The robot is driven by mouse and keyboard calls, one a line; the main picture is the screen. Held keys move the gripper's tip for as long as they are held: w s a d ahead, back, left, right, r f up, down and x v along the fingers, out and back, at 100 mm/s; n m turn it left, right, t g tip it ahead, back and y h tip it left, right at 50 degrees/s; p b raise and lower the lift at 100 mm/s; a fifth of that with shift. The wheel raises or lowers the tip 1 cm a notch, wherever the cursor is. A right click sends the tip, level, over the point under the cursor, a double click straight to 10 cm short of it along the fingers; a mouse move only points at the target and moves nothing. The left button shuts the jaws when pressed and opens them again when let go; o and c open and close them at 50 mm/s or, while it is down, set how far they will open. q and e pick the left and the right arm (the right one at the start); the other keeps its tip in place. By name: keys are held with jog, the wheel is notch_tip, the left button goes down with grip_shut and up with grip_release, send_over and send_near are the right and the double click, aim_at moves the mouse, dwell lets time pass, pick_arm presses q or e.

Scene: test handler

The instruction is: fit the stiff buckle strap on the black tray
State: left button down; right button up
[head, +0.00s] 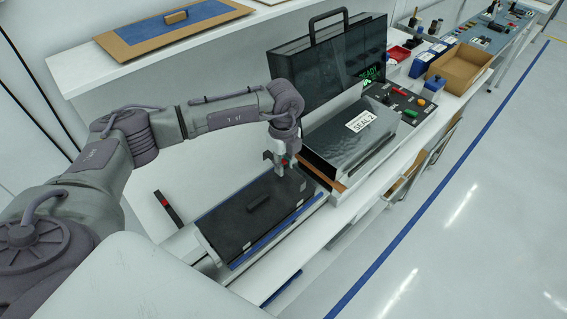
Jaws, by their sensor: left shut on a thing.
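My left gripper (281,163) is over the tray's far end, pointing down. It is shut on a small dark piece with a red part, which looks like a buckle strap; the fingers hide most of it. I cannot tell whether this piece touches the tray. Another black strap-like bar with a red part (167,207) is at the left of the tray. My right gripper is not in view.
A blue strip (262,240) runs along the tray's near right side. A cardboard box (460,72) and blue bins sit farther right. The floor at right is clear.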

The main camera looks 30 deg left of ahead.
pick_arm(q)
jog(key=b, duration=0.3)
send_over(283, 186)
jog(key=shift+w+f, duration=0.15)
jog(key=shift+f, duration=2.1)
jog(key=shift+f+b, duration=0.2)
jog(key=shift+b, duration=0.1)
jog(key=shift+f+b, duration=0.9)
jog(key=shift+f, duration=0.25)
dwell(0.5)
dwell(0.4)
jog(key=c, duration=1.3)
grip_release()
jog(key=shift+o, duration=0.2)
jog(key=shift+r, duration=0.1)
jog(key=shift+r+p, duration=0.75)
jog(key=shift+r, duration=0.25)
